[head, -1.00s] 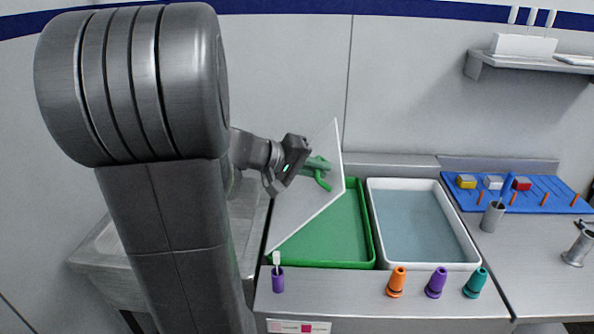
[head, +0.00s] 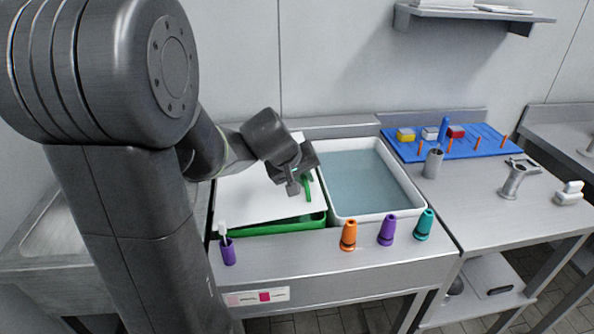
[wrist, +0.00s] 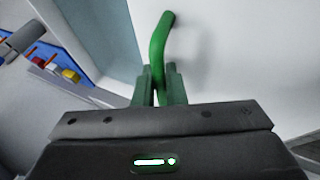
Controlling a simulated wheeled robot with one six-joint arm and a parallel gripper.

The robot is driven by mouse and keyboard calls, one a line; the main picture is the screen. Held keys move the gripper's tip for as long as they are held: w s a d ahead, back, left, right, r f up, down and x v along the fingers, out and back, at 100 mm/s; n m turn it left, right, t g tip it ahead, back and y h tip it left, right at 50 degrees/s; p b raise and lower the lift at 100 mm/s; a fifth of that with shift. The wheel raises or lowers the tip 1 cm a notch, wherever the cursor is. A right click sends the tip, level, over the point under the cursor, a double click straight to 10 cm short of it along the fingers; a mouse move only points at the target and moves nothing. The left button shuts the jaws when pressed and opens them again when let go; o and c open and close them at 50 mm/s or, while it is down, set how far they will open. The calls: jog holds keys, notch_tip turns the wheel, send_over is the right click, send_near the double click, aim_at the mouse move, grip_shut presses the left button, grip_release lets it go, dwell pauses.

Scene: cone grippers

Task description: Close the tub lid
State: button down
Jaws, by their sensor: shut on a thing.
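The white lid (head: 250,195) lies low over the green tub (head: 285,227) at a shallow tilt, with a narrow dark green gap along its front edge. The tub's green front wall shows below the lid. My gripper (head: 304,180) is at the lid's right side, shut on the green handle (head: 308,190). In the wrist view my gripper's green fingers (wrist: 159,85) close on the base of the curved green handle (wrist: 160,42), with the white lid (wrist: 225,55) behind. My arm hides part of the lid's back and left. I cannot tell whether the rear edge touches the rim.
A white tub of water (head: 365,180) stands just right of the green tub. A purple holder (head: 228,252) with a white-tipped tool is at the front left. Orange (head: 349,235), purple (head: 387,230) and teal (head: 424,224) cones line the front. A blue rack (head: 465,142) is at the back right.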

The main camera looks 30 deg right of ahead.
jog(key=shift+s+d+f+b, duration=0.15)
jog(key=shift+f+b, duration=0.35)
jog(key=shift+f, duration=0.25)
jog(key=shift+d+f+b, duration=0.15)
jog(key=shift+f+b, duration=0.3)
jog(key=shift+f, duration=0.3)
jog(key=shift+s+f, duration=0.1)
jog(key=shift+f, duration=0.05)
jog(key=shift+a+f, duration=0.1)
jog(key=shift+f, duration=0.05)
jog(key=c, duration=1.5)
grip_release()
jog(key=shift+s, duration=0.15)
jog(key=shift+f, duration=0.1)
jog(key=p+v, duration=0.1)
jog(key=v, duration=1.3)
jog(key=shift+r, duration=0.25)
jog(key=b+x, duration=0.1)
jog(key=x, duration=1.2)
jog(key=shift+w+d+f, duration=0.25)
